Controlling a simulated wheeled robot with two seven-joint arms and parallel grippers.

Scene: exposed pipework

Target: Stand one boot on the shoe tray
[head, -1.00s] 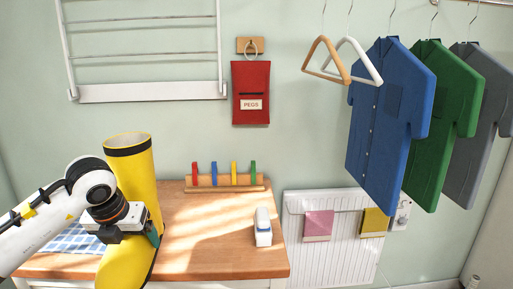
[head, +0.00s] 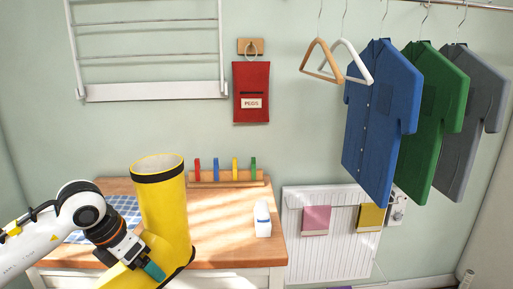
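A tall yellow boot (head: 166,215) with a black rim is upright in front of the counter, its toe pointing toward the lower left. My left gripper (head: 147,265) is at its lower part and appears shut on it; one teal fingertip shows against the yellow, and the other finger is hidden. The bottom of the boot is cut off by the frame edge, so I cannot see what is under it. No shoe tray can be made out in the head view. My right gripper is not in view.
A wooden counter (head: 222,247) carries a checked cloth (head: 122,206), a peg rack (head: 228,178) and a white bottle-like object (head: 262,220). A white radiator (head: 325,250) is to its right. Shirts, including a blue one (head: 383,120), hang at the upper right.

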